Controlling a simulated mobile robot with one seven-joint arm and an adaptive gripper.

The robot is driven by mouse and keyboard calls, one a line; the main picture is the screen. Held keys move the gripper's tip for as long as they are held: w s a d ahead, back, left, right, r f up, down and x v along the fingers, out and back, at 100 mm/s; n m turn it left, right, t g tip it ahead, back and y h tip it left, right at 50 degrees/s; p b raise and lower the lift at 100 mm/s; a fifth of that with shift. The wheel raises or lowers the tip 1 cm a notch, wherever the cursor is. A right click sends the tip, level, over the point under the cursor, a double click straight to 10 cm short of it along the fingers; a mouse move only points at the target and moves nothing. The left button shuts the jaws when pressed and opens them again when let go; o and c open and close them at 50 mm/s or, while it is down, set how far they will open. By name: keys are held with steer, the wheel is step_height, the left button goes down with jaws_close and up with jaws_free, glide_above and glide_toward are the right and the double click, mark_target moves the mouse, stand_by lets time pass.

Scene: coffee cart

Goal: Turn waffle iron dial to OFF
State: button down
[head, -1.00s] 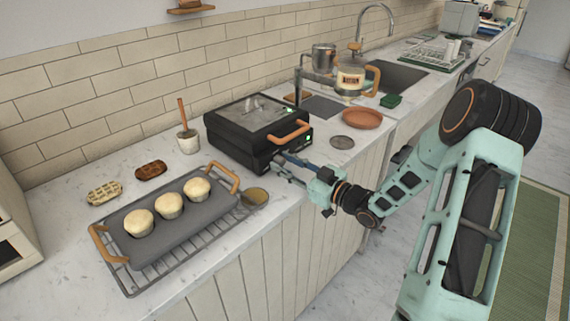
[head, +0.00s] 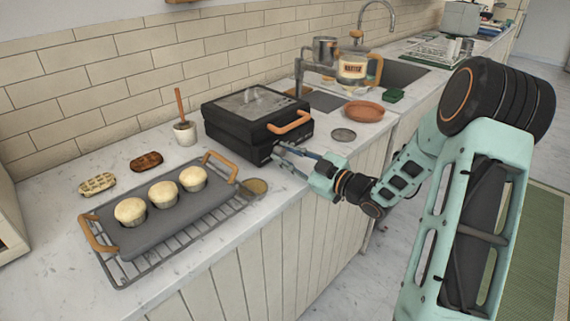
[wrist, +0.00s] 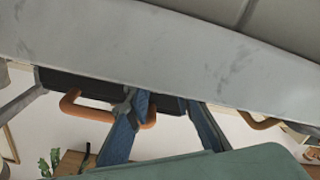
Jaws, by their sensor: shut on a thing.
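The black waffle iron (head: 232,143) stands closed on the counter, its orange handle (head: 290,122) at the front. My gripper (head: 275,151) reaches in from the right, its fingertips at the lower front of the iron, below the handle. It is shut on the dial, which the fingertips hide; its pointer and markings cannot be read. In the wrist view, the two blue-grey fingers of my gripper (wrist: 167,103) point at the dark body of the waffle iron (wrist: 85,86), and the orange handle (wrist: 72,103) crosses behind one finger.
A griddle tray (head: 150,240) with three muffins lies on a wire rack at the left. A terracotta plate (head: 364,112), a grey disc (head: 343,135) and a French press (head: 352,70) stand to the right. The counter's front edge runs beneath my gripper.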

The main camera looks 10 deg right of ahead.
steer(key=n+b, duration=0.2)
steer(key=b, duration=0.1)
steer(key=n+b, duration=0.1)
steer(key=shift+f+n+b, duration=0.25)
steer(key=shift+n+b, duration=0.1)
steer(key=shift+n, duration=0.05)
steer(key=shift+r+n+b, duration=0.15)
steer(key=shift+n+b, duration=0.35)
steer(key=shift+b, duration=0.2)
steer(key=shift+r, duration=0.1)
steer(key=c, duration=1.7)
jaws_free()
steer(key=v, duration=1.2)
steer(key=shift+s, duration=0.1)
steer(key=shift+r, duration=0.1)
